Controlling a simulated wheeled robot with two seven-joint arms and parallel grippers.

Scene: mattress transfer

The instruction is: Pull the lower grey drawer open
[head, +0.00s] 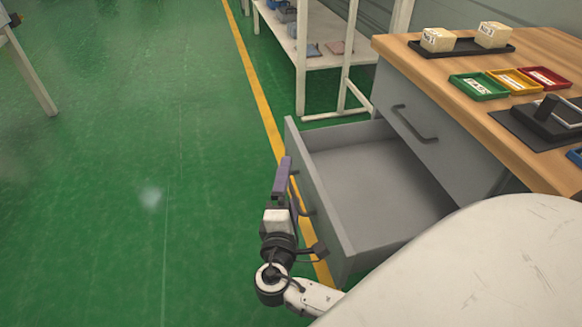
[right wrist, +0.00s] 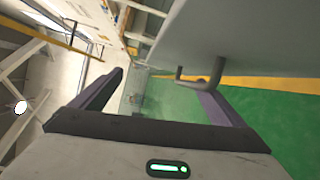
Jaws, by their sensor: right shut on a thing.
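The lower grey drawer (head: 375,180) stands pulled well out from the grey cabinet, and its inside is empty. Its front panel faces left, with a bar handle (head: 306,203) on it. My right gripper (head: 287,188), with purple fingers, is at this front panel and shut on the handle. In the right wrist view the grey handle (right wrist: 213,75) shows by the right-hand purple finger, close under the drawer front (right wrist: 235,38). The exact grip is partly hidden. My left gripper is out of view.
The upper drawer (head: 405,110) is closed. The wooden top (head: 540,50) carries a black tray (head: 462,48) with two boxes, green, yellow and red bins (head: 480,86), and a dark device. A white shelf (head: 330,60) stands behind. Green floor left of the drawer is clear.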

